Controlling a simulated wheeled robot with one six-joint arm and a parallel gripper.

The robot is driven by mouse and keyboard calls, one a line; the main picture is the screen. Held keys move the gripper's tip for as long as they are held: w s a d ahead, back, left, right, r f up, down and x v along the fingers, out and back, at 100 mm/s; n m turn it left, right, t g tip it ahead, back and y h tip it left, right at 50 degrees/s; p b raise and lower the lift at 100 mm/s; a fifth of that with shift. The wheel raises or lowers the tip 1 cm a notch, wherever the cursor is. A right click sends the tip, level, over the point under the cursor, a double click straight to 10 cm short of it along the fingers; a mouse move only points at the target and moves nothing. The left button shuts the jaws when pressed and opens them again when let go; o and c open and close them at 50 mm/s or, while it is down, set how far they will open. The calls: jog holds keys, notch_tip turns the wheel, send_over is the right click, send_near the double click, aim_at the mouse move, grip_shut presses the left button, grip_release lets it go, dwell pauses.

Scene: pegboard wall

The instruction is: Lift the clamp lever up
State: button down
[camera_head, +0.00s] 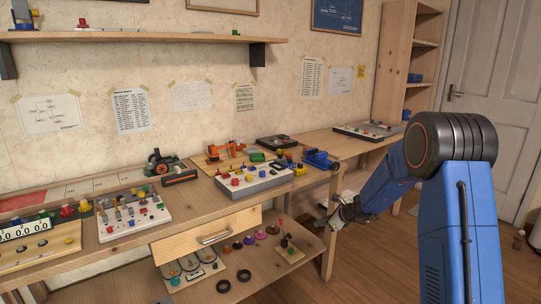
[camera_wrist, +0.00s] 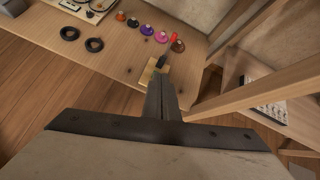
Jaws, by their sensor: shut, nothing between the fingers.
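A small light wooden block (camera_head: 290,255) with a dark upright piece and a red-tipped stick stands on the lower shelf in the head view. It also shows in the wrist view (camera_wrist: 148,76), just beyond my fingertips; it looks like the clamp with its lever, but it is too small to be sure. My gripper (camera_head: 342,215) is right of the bench leg in the head view. In the wrist view my gripper (camera_wrist: 161,80) is shut and empty, its fingers overlapping part of the block. I cannot tell whether they touch it.
The lower shelf (camera_head: 245,265) also holds several coloured knobs and two black rings (camera_head: 234,281). A bench leg (camera_head: 330,225) stands between the shelf and my arm. The bench top above carries a blue vise (camera_head: 318,158) and several panels.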

jog(key=s+a+r+n+g, duration=0.1)
jog(key=s+a+r+n, duration=0.1)
jog(key=s+r+n, duration=0.85)
jog(key=s+a+r+n+g, duration=0.1)
jog(key=s+r+n, duration=0.2)
jog(key=s+r, duration=0.8)
jog(key=s+d+f+n+h, duration=0.1)
jog(key=s+d+n+h, duration=0.1)
jog(key=s, duration=0.9)
jog(key=s+d+f+n+h, duration=0.1)
jog(key=s+d+n, duration=0.4)
jog(key=s, duration=0.7)
jog(key=s+d+f+n+h, duration=0.1)
jog(key=s+d+n+h, duration=0.2)
jog(key=s, duration=0.9)
jog(key=shift+d+n+g, duration=0.3)
jog(key=shift+d+n, duration=0.05)
jog(key=shift+n, duration=0.4)
